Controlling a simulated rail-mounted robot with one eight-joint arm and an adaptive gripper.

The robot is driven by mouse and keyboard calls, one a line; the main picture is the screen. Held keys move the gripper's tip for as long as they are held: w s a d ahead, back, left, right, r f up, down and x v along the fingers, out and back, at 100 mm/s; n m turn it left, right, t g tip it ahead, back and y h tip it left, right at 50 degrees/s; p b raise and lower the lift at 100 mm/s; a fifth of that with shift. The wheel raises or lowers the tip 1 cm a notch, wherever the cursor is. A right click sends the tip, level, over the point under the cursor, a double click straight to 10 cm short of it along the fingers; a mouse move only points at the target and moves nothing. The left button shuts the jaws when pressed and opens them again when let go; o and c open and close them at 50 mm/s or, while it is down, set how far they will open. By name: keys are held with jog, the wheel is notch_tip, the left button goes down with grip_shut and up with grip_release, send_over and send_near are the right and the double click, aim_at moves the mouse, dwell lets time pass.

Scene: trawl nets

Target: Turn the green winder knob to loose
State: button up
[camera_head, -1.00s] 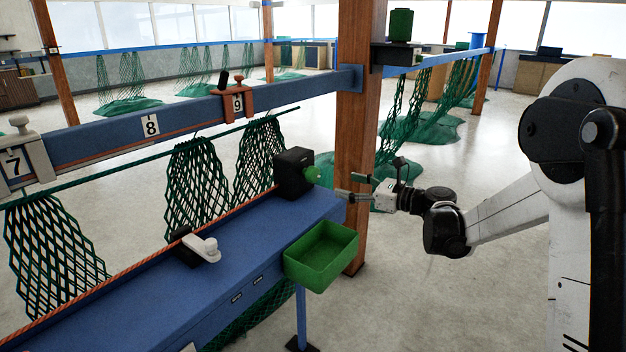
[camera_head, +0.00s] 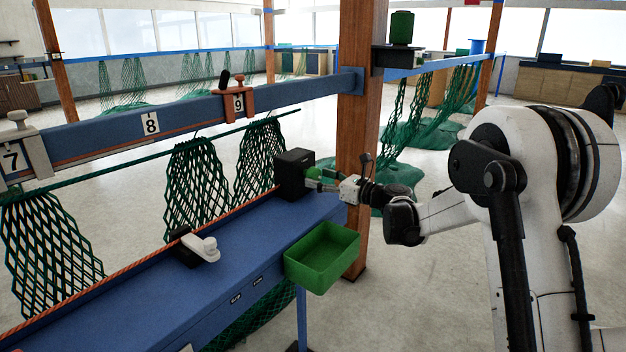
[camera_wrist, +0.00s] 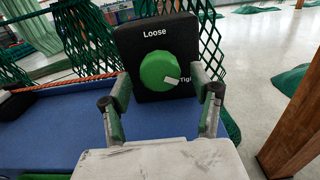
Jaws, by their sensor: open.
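The green winder knob (camera_wrist: 160,69) is on the face of a black box (camera_wrist: 156,31). In the wrist view the box reads "Loose" above the knob and a partly covered "Tigh..." at its right. The knob's pale mark points right, slightly down, toward that second word. In the head view the black box (camera_head: 294,175) stands at the far end of the blue bench, the knob (camera_head: 313,172) on its right side. My gripper (camera_wrist: 163,92) is open, one finger either side of the knob's lower part. I cannot tell whether the fingers touch it.
The blue bench (camera_head: 245,262) runs below the box, with a white-handled clamp (camera_head: 205,248) on it. A green bin (camera_head: 322,257) hangs at its right side. A wooden post (camera_head: 358,130) stands behind my gripper. Green nets (camera_head: 190,185) hang along the rail.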

jog(key=shift+x, duration=1.4)
jog(key=c, duration=1.2)
jog(key=shift+c, duration=0.2)
